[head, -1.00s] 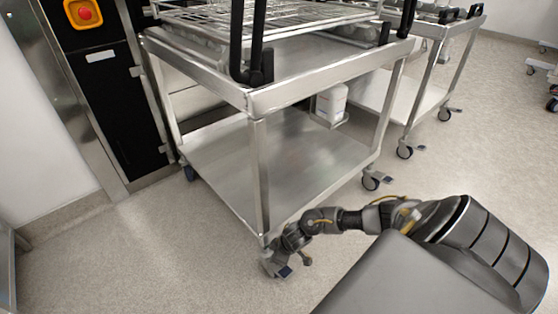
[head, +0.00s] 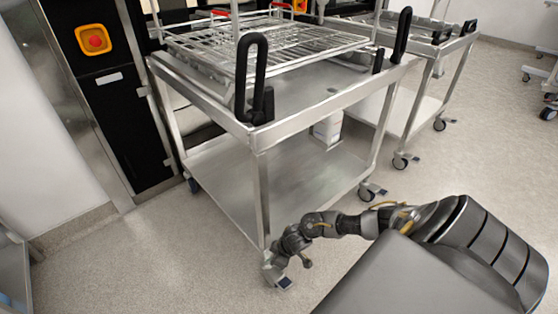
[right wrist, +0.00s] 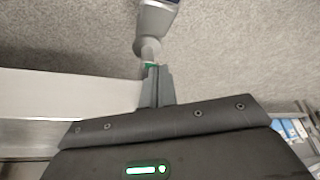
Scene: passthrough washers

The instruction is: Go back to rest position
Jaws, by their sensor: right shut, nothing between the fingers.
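My right arm (head: 345,224) comes in from the right in the head view and reaches low beside the front corner leg of the steel cart (head: 258,190). Its far end is close to the cart's front caster; I cannot tell whether they touch. In the right wrist view my right gripper (right wrist: 157,72) is shut and empty, with its fingers side by side. A grey caster-like part (right wrist: 153,25) lies just beyond the fingertips. My left gripper is not in view.
The cart carries a wire rack (head: 265,45) and black handles (head: 250,75). A white container (head: 328,128) hangs beneath its top. A second cart (head: 420,95) stands behind right. A black panel with an orange-and-red button (head: 93,39) is at left.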

